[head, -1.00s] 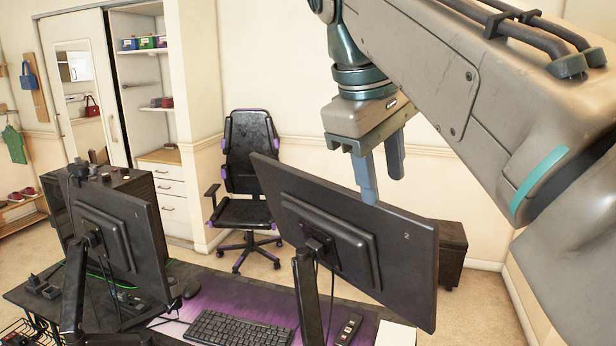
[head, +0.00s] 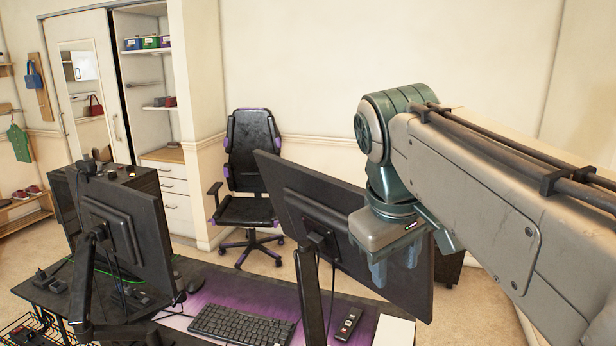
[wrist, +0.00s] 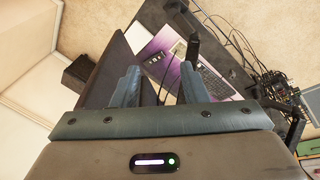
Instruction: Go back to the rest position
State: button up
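My gripper (head: 395,265) is in front of the back of the right monitor (head: 300,205) in the head view, its fingers pointing down. It covers part of that monitor's right side. In the wrist view my gripper (wrist: 158,88) has its two fingers spread apart with nothing held between them. The dark edge of a monitor (wrist: 104,75) lies close beside the left finger there; I cannot tell whether they touch. My forearm fills the right of the head view.
A left monitor (head: 120,225) stands on the desk with a keyboard (head: 240,325), a mouse (head: 195,284) and a remote (head: 349,323). An office chair (head: 250,185) stands behind. Cables (wrist: 262,75) hang by the desk in the wrist view. The wall area above the monitors is clear.

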jog(key=s+d+f+m+y, duration=0.1)
jog(key=s+f+m, duration=0.1)
jog(key=f, duration=0.7)
jog(key=s+d+f+m, duration=0.2)
jog(key=s+f+m, duration=0.1)
jog(key=f, duration=0.7)
jog(key=shift+s+t+y, duration=0.4)
jog(key=shift+s, duration=0.45)
jog(key=shift+d, duration=0.1)
